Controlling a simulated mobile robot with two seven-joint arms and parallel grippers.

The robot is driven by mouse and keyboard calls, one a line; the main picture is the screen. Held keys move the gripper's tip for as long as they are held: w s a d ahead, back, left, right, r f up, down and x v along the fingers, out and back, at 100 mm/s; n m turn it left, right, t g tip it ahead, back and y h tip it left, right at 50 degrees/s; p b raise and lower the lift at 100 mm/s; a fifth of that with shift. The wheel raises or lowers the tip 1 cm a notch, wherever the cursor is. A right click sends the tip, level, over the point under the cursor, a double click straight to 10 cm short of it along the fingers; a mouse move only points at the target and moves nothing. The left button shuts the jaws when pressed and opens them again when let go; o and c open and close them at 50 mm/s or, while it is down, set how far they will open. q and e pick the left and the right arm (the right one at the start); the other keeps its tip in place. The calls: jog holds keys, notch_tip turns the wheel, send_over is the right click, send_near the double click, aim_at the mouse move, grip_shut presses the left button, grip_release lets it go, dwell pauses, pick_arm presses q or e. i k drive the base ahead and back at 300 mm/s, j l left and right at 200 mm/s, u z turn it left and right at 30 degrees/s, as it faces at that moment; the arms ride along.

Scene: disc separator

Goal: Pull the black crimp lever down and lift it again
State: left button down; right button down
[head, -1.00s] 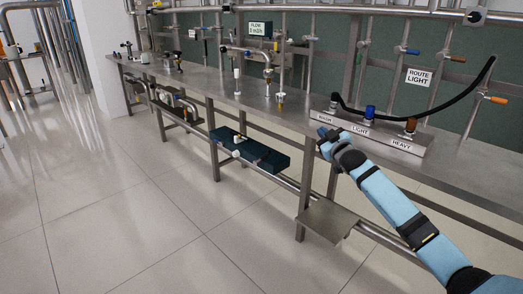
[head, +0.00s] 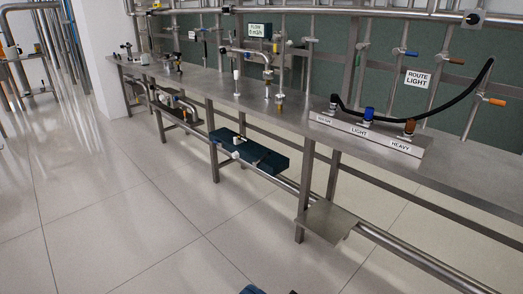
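I cannot pick out a black crimp lever for certain. Small fittings with black parts (head: 126,47) stand at the far left end of the steel bench (head: 205,82), too small to tell apart. Neither gripper shows clearly. Only a small dark blue piece, which may be part of my arm, shows at the bottom edge of the head view.
A connector block (head: 372,136) with ports labelled WASH, LIGHT and HEAVY sits on the bench at right. A black hose (head: 440,113) arcs up from it. A dark blue box (head: 248,152) rests on the lower rail. A steel plate (head: 326,222) juts out low. The tiled floor at left is clear.

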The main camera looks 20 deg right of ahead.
aim_at(255, 163)
jog(key=i+l, duration=0.25)
jog(key=l, duration=0.15)
jog(key=i+l, duration=0.25)
jog(key=l, duration=0.15)
jog(key=i+j, duration=0.2)
jog(key=i, duration=0.25)
jog(key=i+j, duration=0.15)
jog(key=i, duration=0.35)
jog(key=i+j+z, duration=0.1)
jog(key=j, duration=0.2)
